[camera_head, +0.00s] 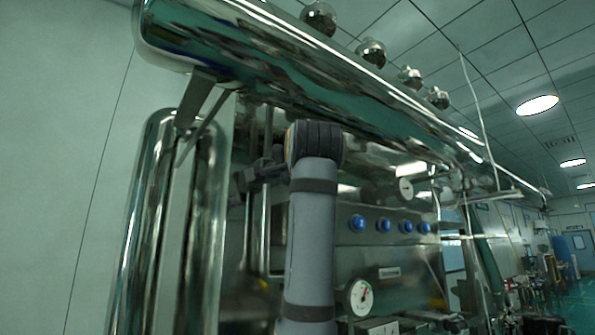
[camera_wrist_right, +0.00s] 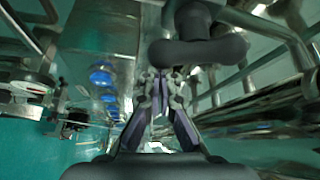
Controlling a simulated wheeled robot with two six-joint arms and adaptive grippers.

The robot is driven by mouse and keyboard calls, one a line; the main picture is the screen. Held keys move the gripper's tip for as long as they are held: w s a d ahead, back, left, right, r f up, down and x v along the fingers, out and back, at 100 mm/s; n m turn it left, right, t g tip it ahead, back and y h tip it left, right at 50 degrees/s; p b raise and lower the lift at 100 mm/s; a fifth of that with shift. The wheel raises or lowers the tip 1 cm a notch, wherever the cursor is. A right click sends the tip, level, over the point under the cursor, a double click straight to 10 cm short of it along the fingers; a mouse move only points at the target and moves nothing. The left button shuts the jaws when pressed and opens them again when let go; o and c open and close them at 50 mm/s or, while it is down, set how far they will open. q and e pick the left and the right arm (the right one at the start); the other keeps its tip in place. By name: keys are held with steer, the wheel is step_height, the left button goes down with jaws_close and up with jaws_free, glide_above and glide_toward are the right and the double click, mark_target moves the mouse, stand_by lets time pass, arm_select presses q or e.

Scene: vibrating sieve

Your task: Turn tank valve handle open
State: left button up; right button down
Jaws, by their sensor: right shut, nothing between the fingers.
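A dark grey, rounded handle on a round hub (camera_wrist_right: 200,48), which looks like the tank valve handle, fills the upper middle of the right wrist view. My right gripper (camera_wrist_right: 162,85) is shut and empty, with its fingertips just below the handle in that picture. I cannot tell whether they touch it. In the head view my right arm rises in the middle, and the gripper (camera_head: 250,176) points left beside the metal pipes. The handle cannot be made out clearly there. My left gripper is not in view.
A large shiny horizontal tank (camera_head: 290,75) runs overhead, with a vertical steel cylinder (camera_head: 150,230) at left. Behind my arm is a panel with blue knobs (camera_head: 385,225) and a gauge (camera_head: 361,297). Thin pipes (camera_head: 264,235) stand close to the gripper. Open room lies far right.

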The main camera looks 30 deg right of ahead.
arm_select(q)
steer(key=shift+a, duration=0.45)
arm_select(e)
steer(key=shift+a+f, duration=0.15)
steer(key=shift+a, duration=0.4)
